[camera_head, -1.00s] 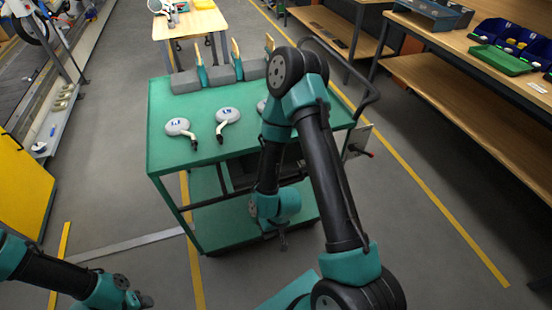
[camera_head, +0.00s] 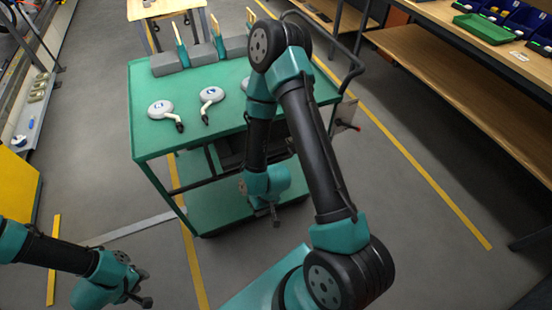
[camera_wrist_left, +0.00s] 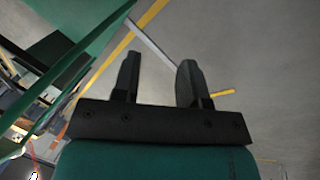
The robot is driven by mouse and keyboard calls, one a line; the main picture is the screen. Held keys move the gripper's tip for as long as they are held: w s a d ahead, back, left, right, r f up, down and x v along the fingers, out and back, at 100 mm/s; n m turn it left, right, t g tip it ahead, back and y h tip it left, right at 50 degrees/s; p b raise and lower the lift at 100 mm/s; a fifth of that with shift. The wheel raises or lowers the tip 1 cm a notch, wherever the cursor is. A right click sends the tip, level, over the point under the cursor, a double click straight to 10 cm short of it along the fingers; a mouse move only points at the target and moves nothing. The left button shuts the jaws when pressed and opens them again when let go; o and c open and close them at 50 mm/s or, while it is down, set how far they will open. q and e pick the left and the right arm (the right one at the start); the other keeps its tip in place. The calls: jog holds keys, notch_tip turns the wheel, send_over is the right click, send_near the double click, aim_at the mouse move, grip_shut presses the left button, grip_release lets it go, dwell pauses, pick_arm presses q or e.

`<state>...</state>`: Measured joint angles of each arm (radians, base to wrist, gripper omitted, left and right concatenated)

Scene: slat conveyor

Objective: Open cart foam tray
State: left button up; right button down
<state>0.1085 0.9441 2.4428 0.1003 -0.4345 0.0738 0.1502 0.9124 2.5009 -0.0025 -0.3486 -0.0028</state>
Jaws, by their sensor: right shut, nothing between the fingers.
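The green cart (camera_head: 150,95) stands in the middle of the head view. Under its top is a dark tray-like part (camera_head: 232,152), partly hidden by my right arm; I cannot tell whether it is pulled out. My right gripper (camera_head: 275,216) hangs at the cart's near side, below that dark part and in front of the lower shelf. It is shut and empty, apart from the tray. My left gripper (camera_head: 146,288) is at the lower left of the head view, away from the cart. Its two fingers (camera_wrist_left: 157,80) stand apart with nothing between them in the left wrist view.
White round-headed items (camera_head: 161,109) lie on the cart top, with grey blocks (camera_head: 200,57) at its back edge. A wooden table (camera_head: 150,10) stands behind. A workbench (camera_head: 480,75) with bins is at right. The floor around the cart is clear.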

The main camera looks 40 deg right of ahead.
pick_arm(q)
jog(key=w+d+n+t+y, duration=0.4)
jog(key=w+n, duration=0.3)
jog(key=w, duration=0.2)
jog(key=w+d+n+t+y, duration=0.35)
jog(key=w+n, duration=0.25)
jog(key=w, duration=0.2)
jog(key=s+d+r+n+g+y, duration=0.1)
jog(key=s+d+r+n+y, duration=0.1)
jog(key=d+n+y, duration=0.3)
jog(key=s+d+r+n+g+y, duration=0.1)
jog(key=d+r+n+y, duration=0.2)
jog(key=d+n+y, duration=0.2)
jog(key=d+n, duration=0.2)
jog(key=n, duration=0.1)
jog(key=shift+s+d, duration=0.3)
jog(key=shift+s, duration=0.1)
jog(key=shift+g, duration=0.25)
